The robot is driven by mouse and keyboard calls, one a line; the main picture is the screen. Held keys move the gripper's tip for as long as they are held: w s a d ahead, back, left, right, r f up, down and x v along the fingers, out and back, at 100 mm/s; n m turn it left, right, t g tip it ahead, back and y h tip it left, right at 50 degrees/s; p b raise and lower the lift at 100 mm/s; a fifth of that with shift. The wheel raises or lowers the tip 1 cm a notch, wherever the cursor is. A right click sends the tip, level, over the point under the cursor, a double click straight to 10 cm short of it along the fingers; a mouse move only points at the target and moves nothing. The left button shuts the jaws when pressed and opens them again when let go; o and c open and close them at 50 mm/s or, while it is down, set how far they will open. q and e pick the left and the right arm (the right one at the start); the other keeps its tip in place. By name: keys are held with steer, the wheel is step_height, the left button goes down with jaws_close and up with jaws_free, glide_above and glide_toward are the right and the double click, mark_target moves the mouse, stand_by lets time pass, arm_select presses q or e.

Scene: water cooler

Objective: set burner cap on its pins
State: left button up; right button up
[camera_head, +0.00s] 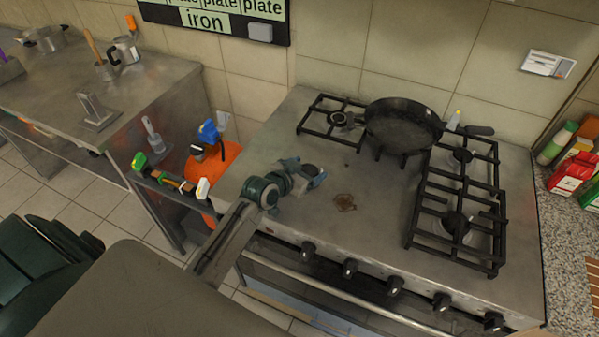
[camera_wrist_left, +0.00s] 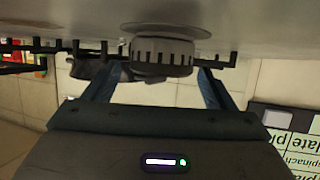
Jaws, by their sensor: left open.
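A dark round burner piece (camera_head: 311,170) shows at the front left of the stove top (camera_head: 330,235), partly hidden by my left gripper. In the left wrist view it is a grey toothed round piece (camera_wrist_left: 161,56) by a thin disc on the stove surface; the picture is upside down. I cannot tell cap from burner base there, and no pins show. My left gripper (camera_head: 311,176) is low over the stove, open. Its fingers (camera_wrist_left: 155,88) stand apart on either side of the toothed piece, with gaps visible. My right gripper is not in view.
A black frying pan (camera_head: 402,124) sits on the back grates. A black double grate (camera_head: 458,205) covers the right side. Knobs (camera_head: 351,268) line the front edge. An orange gas cylinder (camera_head: 212,168) stands left of the stove. The stove's middle front is clear.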

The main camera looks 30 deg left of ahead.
arm_select(q)
steer(key=b+v, duration=0.2)
steer(key=v, duration=0.8)
steer(key=shift+s+r, duration=0.15)
steer(key=shift+s, duration=0.05)
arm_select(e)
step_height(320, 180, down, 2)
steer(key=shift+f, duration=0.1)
arm_select(q)
steer(key=shift+r, duration=0.1)
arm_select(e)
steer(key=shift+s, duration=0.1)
